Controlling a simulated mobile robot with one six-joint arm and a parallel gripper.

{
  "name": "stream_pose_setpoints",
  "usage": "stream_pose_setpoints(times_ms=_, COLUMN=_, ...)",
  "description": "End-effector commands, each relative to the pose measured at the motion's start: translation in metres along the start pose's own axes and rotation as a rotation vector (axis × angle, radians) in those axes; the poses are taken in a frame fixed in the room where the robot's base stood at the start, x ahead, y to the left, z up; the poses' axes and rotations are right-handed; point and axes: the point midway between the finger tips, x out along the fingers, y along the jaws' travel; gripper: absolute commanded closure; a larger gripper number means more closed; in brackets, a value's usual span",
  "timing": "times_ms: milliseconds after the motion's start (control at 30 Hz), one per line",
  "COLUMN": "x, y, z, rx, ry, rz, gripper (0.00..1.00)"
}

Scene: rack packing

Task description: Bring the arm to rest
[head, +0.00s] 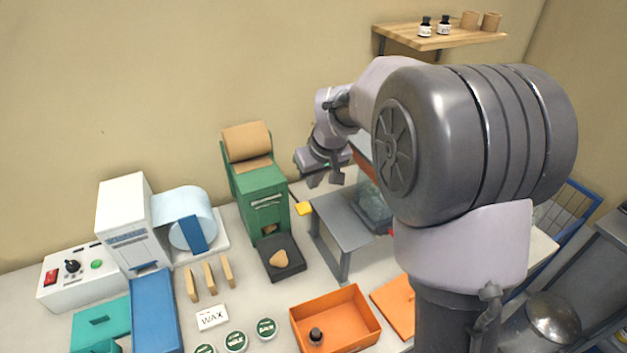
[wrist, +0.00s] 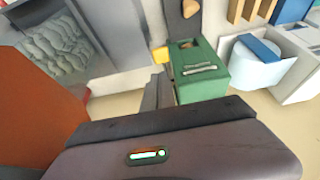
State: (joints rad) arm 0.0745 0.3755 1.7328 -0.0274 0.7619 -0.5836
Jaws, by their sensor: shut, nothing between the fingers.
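My gripper (head: 326,179) is in the air above the back of the bench, right of the green dispenser (head: 262,190) and over the grey metal stand (head: 350,222). Its fingers are shut and hold nothing. My arm reaches up and back from the column at the right of the head view. In the wrist view the gripper body fills the bottom, and the green dispenser (wrist: 200,72) shows beyond it.
An orange box (head: 335,318) with a small dark bottle inside stands at the front. A blue-roll machine (head: 185,225) and a control box (head: 78,275) stand at left. A wooden shelf (head: 440,38) hangs on the wall. A blue wire rack (head: 570,215) is at right.

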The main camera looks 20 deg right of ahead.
Motion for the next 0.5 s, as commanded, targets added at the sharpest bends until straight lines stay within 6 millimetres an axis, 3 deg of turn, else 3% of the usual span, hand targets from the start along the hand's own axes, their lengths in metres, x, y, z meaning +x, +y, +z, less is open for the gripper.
stream_pose_setpoints(times_ms=500, x=-0.0041, y=-0.0024, z=0.0034, rx=0.009, ry=0.005, rz=0.0, gripper=1.0)
